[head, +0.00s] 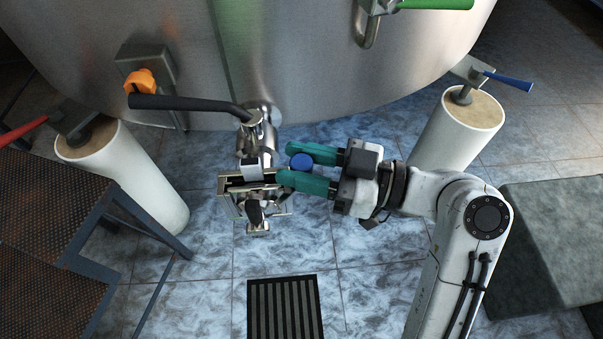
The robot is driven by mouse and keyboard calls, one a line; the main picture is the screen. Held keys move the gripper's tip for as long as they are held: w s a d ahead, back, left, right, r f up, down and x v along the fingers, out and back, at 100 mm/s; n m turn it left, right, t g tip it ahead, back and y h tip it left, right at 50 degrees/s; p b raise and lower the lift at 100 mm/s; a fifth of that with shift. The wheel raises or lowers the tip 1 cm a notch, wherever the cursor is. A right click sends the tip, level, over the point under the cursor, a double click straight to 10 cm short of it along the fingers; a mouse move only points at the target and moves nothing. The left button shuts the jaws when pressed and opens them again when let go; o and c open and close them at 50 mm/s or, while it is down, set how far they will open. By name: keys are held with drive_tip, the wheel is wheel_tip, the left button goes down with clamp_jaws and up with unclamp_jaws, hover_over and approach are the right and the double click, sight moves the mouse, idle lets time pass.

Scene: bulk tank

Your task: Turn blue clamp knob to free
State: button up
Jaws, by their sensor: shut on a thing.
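The blue clamp knob (301,161) is a small round knob at the right side of the metal clamp (250,182) on the outlet pipe (257,138) of the steel tank. My gripper (300,167) reaches in from the right, its two green fingers on either side of the knob. It is shut on the blue knob. The fingers cover part of the knob's sides, and its stem is hidden. I cannot tell how far the knob is turned.
A black lever handle (190,103) sticks out left above the pipe. An orange knob (140,82) is on the tank wall. Metal steps (60,230) stand left, a grey block (550,240) right. A floor grate (284,308) lies in front; the tiles around it are clear.

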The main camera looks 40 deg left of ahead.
drive_tip(key=n+g+h+b, duration=0.2)
drive_tip(key=n+g+h, duration=0.1)
drive_tip(key=g, duration=0.1)
drive_tip(key=shift+f+n+g+h, duration=0.15)
drive_tip(key=shift+n+g+h, duration=0.15)
drive_tip(key=shift+n+h, duration=0.1)
drive_tip(key=n+g+h+b, duration=0.2)
drive_tip(key=shift+f+h, duration=0.1)
drive_tip(key=shift+h, duration=0.3)
drive_tip(key=n+g+h+b, duration=0.1)
drive_tip(key=h+b, duration=0.1)
drive_tip(key=shift+n+b, duration=0.3)
drive_tip(key=shift+n, duration=0.1)
drive_tip(key=shift+n+h+b, duration=0.3)
drive_tip(key=shift+h+b, duration=0.1)
drive_tip(key=shift+h, duration=0.2)
drive_tip(key=shift+r+g+h, duration=0.2)
drive_tip(key=shift+g+h, duration=0.1)
drive_tip(key=o, duration=0.9)
drive_tip(key=shift+o, duration=0.2)
